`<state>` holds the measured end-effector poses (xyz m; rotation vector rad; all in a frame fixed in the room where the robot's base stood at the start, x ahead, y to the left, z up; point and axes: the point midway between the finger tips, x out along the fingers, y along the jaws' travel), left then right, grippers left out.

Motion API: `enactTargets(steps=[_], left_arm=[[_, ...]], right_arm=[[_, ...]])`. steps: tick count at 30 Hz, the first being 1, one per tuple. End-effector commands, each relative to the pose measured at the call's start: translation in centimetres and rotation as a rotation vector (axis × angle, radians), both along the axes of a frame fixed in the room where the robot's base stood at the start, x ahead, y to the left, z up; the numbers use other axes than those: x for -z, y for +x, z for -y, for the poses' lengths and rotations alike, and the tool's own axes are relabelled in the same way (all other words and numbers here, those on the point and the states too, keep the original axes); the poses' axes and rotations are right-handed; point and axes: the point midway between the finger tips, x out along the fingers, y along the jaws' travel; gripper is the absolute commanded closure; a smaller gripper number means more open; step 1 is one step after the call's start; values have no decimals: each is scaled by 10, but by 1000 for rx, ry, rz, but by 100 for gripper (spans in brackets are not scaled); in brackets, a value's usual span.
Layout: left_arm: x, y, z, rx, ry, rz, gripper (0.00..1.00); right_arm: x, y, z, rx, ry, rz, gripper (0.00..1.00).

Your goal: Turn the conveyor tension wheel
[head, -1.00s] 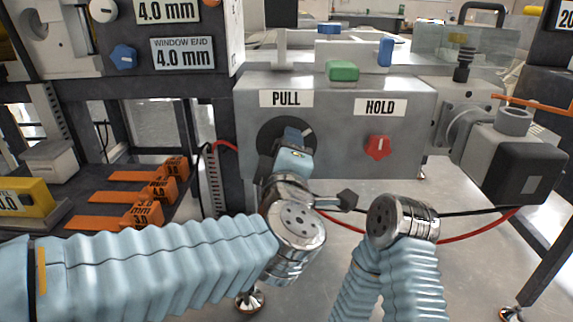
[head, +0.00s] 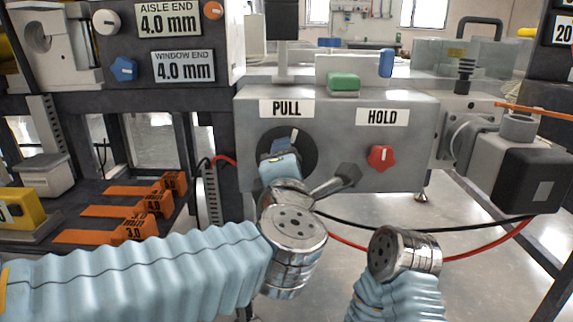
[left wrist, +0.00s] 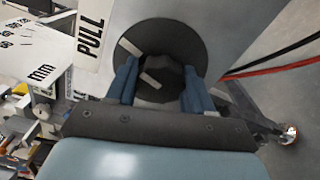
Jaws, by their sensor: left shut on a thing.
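The tension wheel (head: 308,144) is a dark round disc with a raised black knob, on the grey panel under the PULL label. In the left wrist view the disc (left wrist: 190,42) shows a white mark, and its knob (left wrist: 160,82) has another. My left gripper (head: 284,158) is shut on the knob, with one blue finger on each side of it in the left wrist view (left wrist: 157,90). In the head view my wrist hides the lower part of the wheel.
A red star knob (head: 380,158) under the HOLD label sits right of the wheel. A green block (head: 343,83) is on the panel top. Black and red cables (head: 470,250) run below. Orange numbered blocks (head: 150,205) lie on a shelf at left.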

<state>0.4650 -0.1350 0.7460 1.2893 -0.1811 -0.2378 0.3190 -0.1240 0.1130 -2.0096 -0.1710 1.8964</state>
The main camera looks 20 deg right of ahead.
Motion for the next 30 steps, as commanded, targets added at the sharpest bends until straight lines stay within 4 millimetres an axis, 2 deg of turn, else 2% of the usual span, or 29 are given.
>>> enactTargets(steps=[1, 13, 14, 18, 26, 30], left_arm=[[5, -2, 4, 10, 3, -9, 78], [5, -2, 4, 11, -2, -9, 78], [5, -2, 4, 11, -2, -9, 45], [3, -2, 3, 9, -3, -7, 24], [1, -1, 1, 4, -6, -4, 24], [0, -11, -1, 5, -6, -4, 24]], right_arm=[[1, 0, 0, 0, 0, 0, 100], [1, 0, 0, 0, 0, 0, 100], [1, 0, 0, 0, 0, 0, 100], [1, 0, 0, 0, 0, 0, 100], [0, 0, 0, 0, 0, 0, 100], [-1, 0, 0, 0, 0, 0, 100]])
